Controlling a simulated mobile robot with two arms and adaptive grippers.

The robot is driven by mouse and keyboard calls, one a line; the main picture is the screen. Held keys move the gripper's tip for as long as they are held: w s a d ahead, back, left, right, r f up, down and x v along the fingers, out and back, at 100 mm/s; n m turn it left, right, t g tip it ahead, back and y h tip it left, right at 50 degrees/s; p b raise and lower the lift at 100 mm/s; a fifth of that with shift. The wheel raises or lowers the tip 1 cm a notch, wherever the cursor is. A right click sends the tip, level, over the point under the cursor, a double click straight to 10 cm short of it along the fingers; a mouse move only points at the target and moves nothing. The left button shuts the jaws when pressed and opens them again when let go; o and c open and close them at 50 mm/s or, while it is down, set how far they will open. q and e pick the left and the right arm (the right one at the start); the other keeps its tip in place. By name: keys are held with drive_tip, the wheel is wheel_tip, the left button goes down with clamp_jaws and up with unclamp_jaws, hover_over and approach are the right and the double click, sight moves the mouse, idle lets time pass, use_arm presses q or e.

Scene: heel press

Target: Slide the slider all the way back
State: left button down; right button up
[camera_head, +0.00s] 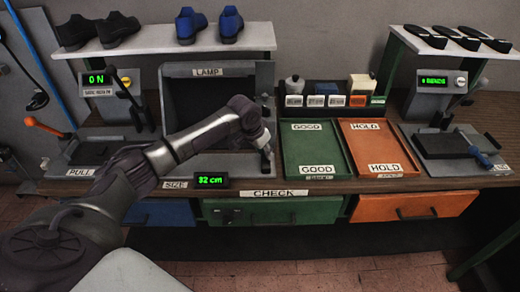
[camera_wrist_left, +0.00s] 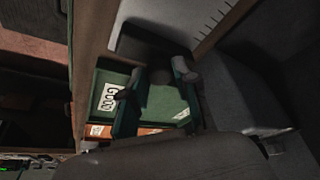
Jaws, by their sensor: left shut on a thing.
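My left arm reaches over the size station (camera_head: 228,166) in the head view. Its gripper (camera_head: 265,143) is at the right side of that station, beside the green tray. It is shut on the slider, which is mostly hidden behind the fingers and too dark to make out clearly. The size display (camera_head: 210,180) in front reads 32 cm. In the left wrist view the two fingers of the gripper (camera_wrist_left: 158,88) show dark, with the station's tick-marked scale (camera_wrist_left: 214,26) above them. My right gripper is not in view.
The green GOOD tray (camera_head: 312,150) is close to the right of my left gripper, then the orange HOLD tray (camera_head: 376,148). The lamp panel (camera_head: 208,88) stands behind. A shelf (camera_head: 165,41) with shoes hangs above.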

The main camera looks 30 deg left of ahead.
use_arm(q)
drive_tip(key=c, duration=1.2)
unclamp_jaws()
drive_tip(key=shift+w+d, duration=0.1)
drive_tip(key=shift+d, duration=0.1)
drive_tip(key=o, duration=0.3)
drive_tip(key=shift+w+d, duration=0.1)
drive_tip(key=shift+d, duration=0.05)
drive_tip(key=shift+o, duration=0.2)
drive_tip(key=shift+r, duration=0.1)
drive_tip(key=shift+s+a+r, duration=0.2)
drive_tip(key=shift+r, duration=0.1)
drive_tip(key=d+v, duration=0.1)
drive_tip(key=v, duration=1)
drive_tip(key=shift+a, duration=0.45)
drive_tip(key=shift+s, duration=0.1)
